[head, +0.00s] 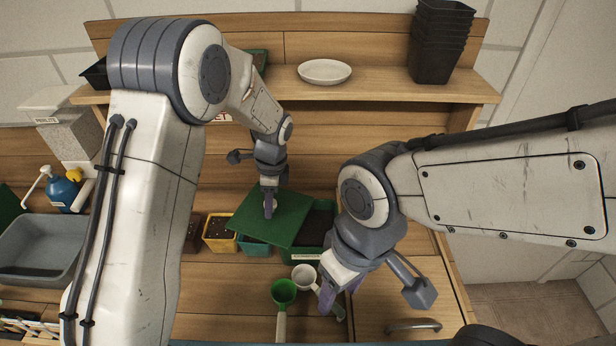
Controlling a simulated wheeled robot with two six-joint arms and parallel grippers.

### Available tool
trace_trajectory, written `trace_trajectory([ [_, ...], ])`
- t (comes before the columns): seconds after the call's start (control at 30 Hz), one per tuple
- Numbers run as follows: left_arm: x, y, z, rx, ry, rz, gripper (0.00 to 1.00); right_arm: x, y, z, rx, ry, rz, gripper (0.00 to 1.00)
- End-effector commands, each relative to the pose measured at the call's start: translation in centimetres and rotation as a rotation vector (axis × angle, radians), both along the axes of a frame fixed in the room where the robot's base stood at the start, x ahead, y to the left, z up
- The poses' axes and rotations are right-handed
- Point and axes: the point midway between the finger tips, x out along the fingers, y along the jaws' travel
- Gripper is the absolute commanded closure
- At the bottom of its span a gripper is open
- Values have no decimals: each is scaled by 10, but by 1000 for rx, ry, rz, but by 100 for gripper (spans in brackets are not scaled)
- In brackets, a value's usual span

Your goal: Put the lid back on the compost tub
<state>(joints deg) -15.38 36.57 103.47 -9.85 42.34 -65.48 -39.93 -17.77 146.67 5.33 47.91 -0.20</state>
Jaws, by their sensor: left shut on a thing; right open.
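The lid (287,222) is a flat dark green square. My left gripper (269,207) is shut on it near its middle and holds it roughly flat. The compost tub (312,251) is green, with dark compost inside and a pale label on its front. The lid lies over the tub's left part and reaches past it to the left; compost shows uncovered on the right. Whether the lid touches the rim cannot be told. My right gripper (338,293) is open, in front of the tub and just right of a white cup.
A grey basin (40,262) and blue spray bottle (62,192) are far left. A shelf (375,88) runs behind.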

Motion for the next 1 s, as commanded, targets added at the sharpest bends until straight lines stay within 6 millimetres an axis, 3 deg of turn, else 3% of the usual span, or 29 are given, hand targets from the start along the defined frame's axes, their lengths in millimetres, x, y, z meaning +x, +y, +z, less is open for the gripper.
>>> trace_trajectory([
  [0.03,2,-16,14,1,1,-176,100,0,0,22,0,0,1,44],
  [0.1,5,-35,19,1,1,-411,100,0,0,35,0,0,1,44],
  [0.3,7,-75,25,-1,2,-929,100,0,0,60,0,0,3,44],
  [0.4,8,-87,26,0,-1,-1083,100,0,0,66,0,0,3,44],
  [0.67,7,-97,21,-1,1,-1212,100,0,0,66,-1,1,3,44],
  [1.0,7,-96,-4,-1,0,-1209,100,0,0,42,-1,1,-1,44],
])
